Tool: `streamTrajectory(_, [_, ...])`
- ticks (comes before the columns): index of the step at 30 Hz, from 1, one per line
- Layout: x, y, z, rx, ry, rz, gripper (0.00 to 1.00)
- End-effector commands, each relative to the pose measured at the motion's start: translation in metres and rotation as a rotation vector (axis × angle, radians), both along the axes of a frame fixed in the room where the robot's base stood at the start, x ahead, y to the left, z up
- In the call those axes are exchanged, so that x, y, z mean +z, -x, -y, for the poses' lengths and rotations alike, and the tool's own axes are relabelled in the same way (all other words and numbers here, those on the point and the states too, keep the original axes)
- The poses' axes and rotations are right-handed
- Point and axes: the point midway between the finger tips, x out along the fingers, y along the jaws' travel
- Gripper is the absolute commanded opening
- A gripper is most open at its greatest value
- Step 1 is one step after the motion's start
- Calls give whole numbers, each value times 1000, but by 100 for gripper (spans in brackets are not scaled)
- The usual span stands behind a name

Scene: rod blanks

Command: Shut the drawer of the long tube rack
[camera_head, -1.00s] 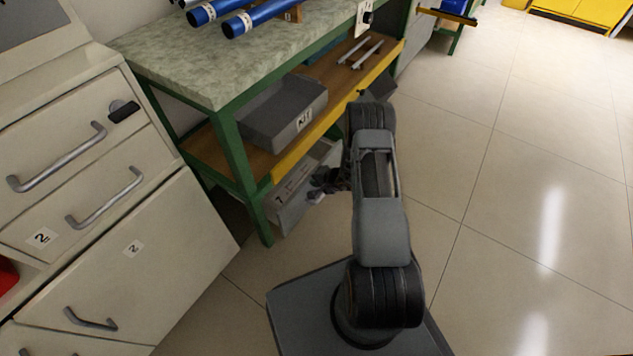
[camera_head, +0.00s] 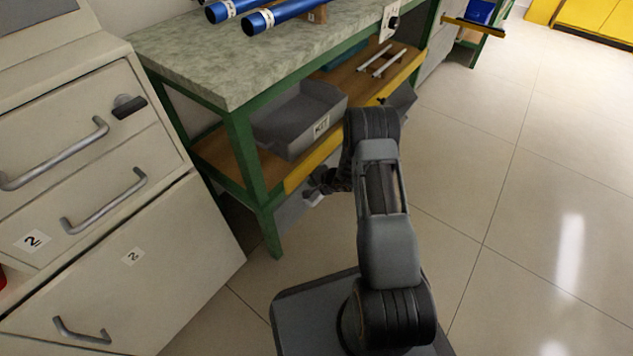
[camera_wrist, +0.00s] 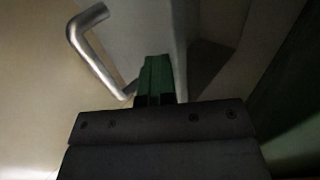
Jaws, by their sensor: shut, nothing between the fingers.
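My gripper (camera_head: 317,187) is at the front of the green-framed bench, just below its yellow-edged shelf. In the wrist view its two green fingertips (camera_wrist: 155,62) are together with nothing between them. A bent silver handle (camera_wrist: 84,42) stands on a pale front to their left; its lower end is close beside the fingers, and I cannot tell whether they touch. A pale grey drawer-like box (camera_head: 289,214) shows under the shelf, partly hidden by my gripper and the bench leg. I cannot tell from these views which piece is the long tube rack.
A pale cabinet (camera_head: 190,235) with silver handles stands at the left. The bench top (camera_head: 210,65) carries blue tubes (camera_head: 285,14). A grey bin (camera_head: 285,135) and thin rods (camera_head: 383,62) lie on the shelf (camera_head: 215,155). The floor (camera_head: 500,180) is clear to the right.

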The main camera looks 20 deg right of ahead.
Motion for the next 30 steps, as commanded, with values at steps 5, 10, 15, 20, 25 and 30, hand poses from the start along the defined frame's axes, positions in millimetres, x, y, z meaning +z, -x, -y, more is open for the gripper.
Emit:
streamTrajectory(5, [-3,15,17,-6,2,-3,0])
streamTrajectory(10, [23,37,36,-12,4,-6,0])
streamTrajectory(15, [44,58,54,-21,4,-7,0])
streamTrajectory(20, [58,72,64,-21,5,-7,0])
streamTrajectory(25, [65,80,68,-18,5,-7,0])
streamTrajectory(30, [67,83,69,-16,5,-8,0])
